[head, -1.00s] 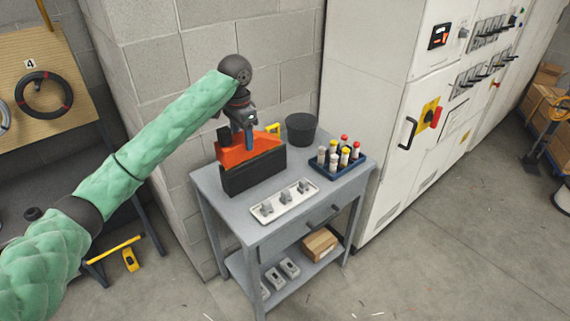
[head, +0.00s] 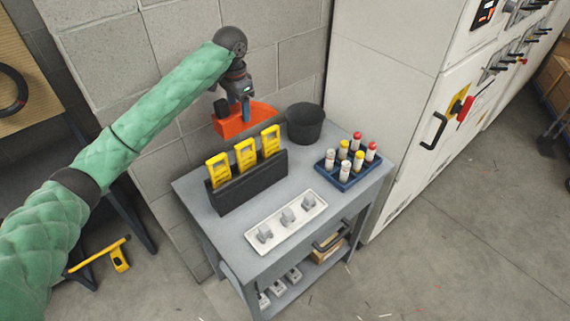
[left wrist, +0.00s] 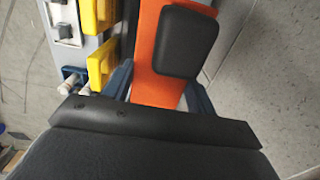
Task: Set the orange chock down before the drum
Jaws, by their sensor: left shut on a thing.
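The orange chock (head: 235,124) is a wedge with a dark pad. My left gripper (head: 245,106) is shut on it and holds it above the back left part of the grey cart, behind the black rack. In the left wrist view the orange chock (left wrist: 150,88) lies between the blue fingers of my left gripper (left wrist: 158,92), its black pad facing the camera. I see no clear drum in these views. My right gripper is out of view.
On the cart (head: 232,238) stand the black rack (head: 250,187) with yellow pieces, a black bucket (head: 305,125), a white switch strip (head: 287,221) and a blue tray (head: 344,183) of capped tubes. The block wall (head: 95,60) is close behind; a white cabinet (head: 385,90) stands right.

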